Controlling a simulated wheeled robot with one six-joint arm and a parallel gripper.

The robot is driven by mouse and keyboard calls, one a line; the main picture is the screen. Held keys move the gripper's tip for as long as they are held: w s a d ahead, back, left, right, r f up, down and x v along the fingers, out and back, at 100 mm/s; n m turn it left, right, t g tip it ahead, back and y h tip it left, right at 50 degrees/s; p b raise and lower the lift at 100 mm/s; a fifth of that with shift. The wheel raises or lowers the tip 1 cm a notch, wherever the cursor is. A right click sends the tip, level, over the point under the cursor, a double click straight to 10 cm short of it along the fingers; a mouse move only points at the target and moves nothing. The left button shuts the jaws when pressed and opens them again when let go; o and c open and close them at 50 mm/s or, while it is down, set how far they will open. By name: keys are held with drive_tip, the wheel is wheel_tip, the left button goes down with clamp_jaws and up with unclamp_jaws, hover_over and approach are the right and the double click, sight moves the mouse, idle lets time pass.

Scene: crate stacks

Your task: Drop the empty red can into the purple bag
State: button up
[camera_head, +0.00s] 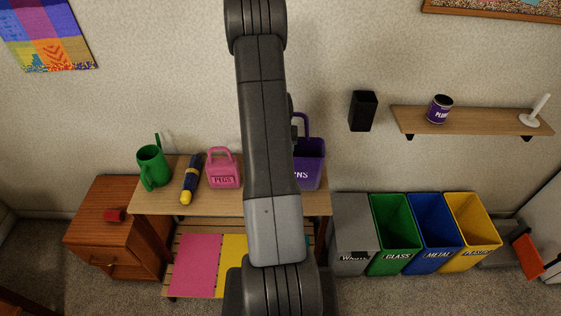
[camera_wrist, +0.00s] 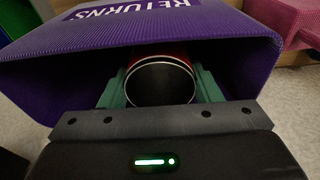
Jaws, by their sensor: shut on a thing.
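The purple bag (camera_head: 314,166) stands on the wooden table, partly hidden behind my arm in the head view. In the wrist view the purple bag (camera_wrist: 235,52) shows the upside-down word RETURNS, and its mouth faces the camera. My gripper (camera_wrist: 160,76) is shut on a red can (camera_wrist: 160,88), with one green finger on each side. The can's dark, hollow, silver-rimmed end faces the camera. Can and fingertips are within the bag's mouth; their depth is hard to tell. My gripper is hidden in the head view.
A small red object (camera_head: 115,215) lies on the left cabinet. Grey (camera_head: 353,250), green, blue and yellow bins stand right of the table.

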wheel_tip(320, 180, down, 4)
drive_tip(key=shift+f+b, duration=0.15)
drive_tip(key=shift+b, duration=0.85)
drive_tip(key=o, duration=1)
drive_tip(key=shift+o, duration=0.2)
wheel_tip(320, 180, up, 12)
drive_tip(key=s, duration=0.1)
drive_tip(key=shift+s, duration=0.4)
